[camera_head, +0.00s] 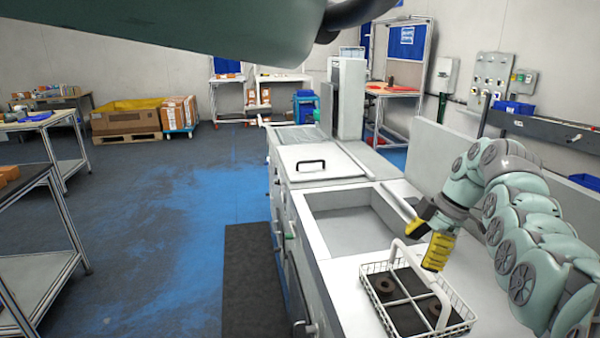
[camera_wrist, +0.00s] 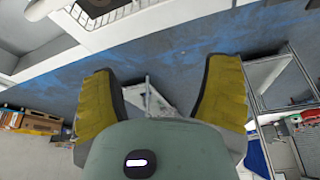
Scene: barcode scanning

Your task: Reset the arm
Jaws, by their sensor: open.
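My gripper (camera_head: 428,241) has yellow fingers and stands beside and above the wire basket in the head view. The wrist view shows its two fingers (camera_wrist: 165,72) spread wide with nothing held between them. My arm bends in from the right side of the head view. The white wire basket (camera_head: 372,268) has a raised handle (camera_head: 398,246) and dark compartments with round dark parts. The fingers overlap the handle's far side in the head view; whether they touch it is unclear. In the wrist view the basket (camera_wrist: 113,14) shows at the top, apart from the fingers.
The basket stands on a white counter (camera_head: 352,300) near an open sink-like recess (camera_head: 350,232). A white lid with a black handle (camera_head: 311,164) lies farther back. A rail with a blue bin (camera_head: 514,107) runs along the right. Open floor (camera_head: 170,230) lies to the left.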

